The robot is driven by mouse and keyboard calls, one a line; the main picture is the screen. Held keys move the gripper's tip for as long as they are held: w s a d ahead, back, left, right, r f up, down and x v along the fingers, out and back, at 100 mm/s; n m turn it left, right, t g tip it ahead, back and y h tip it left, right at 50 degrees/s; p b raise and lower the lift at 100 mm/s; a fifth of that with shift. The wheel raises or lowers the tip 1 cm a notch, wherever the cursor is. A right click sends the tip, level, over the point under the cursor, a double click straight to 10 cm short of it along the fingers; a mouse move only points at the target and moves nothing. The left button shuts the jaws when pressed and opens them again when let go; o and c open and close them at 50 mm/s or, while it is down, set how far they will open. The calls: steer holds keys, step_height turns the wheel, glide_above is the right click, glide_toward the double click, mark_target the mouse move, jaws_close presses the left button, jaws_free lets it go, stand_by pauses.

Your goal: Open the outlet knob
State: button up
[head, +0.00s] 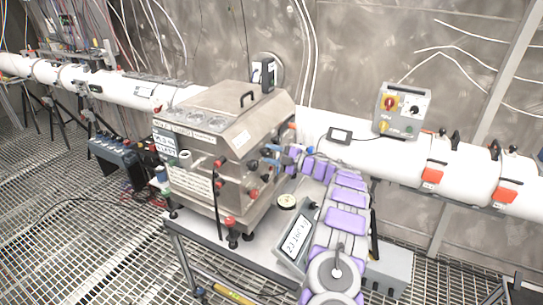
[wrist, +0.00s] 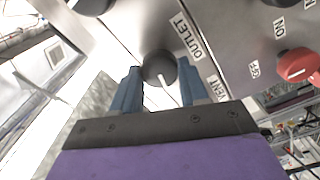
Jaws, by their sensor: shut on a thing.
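The outlet knob (wrist: 158,68) is a round black knob with a white pointer line, on a steel panel beside the printed words OUTLET and VENT. In the wrist view the blue fingers of my gripper (wrist: 160,88) stand on both sides of the knob and are shut on it. The pointer line runs down and slightly right in the picture. In the head view my purple and grey arm reaches to the right side of the steel machine (head: 215,150), where my gripper (head: 271,156) is at the panel. The knob itself cannot be made out there.
A red knob (wrist: 297,65) marked ON sits to the right on the same panel. In the head view the machine stands on a table with a tilted display (head: 297,235) and a round gauge (head: 287,202). A white pipe (head: 370,155) runs behind.

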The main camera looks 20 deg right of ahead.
steer(key=n+b, duration=0.1)
steer(key=n, duration=0.1)
steer(key=n+b, duration=0.2)
steer(key=shift+f+n, duration=0.3)
steer(key=shift+f, duration=0.05)
steer(key=n+b, duration=0.4)
steer(key=b, duration=0.1)
steer(key=shift+f+n, duration=0.3)
steer(key=shift+f, duration=0.05)
steer(key=shift+n+b, duration=3.05)
steer(key=shift+n, duration=0.65)
steer(key=o, duration=1)
steer(key=shift+w+d+r, duration=0.1)
steer(key=shift+d+r, duration=0.05)
steer(key=shift+o, duration=0.3)
steer(key=shift+r, duration=0.15)
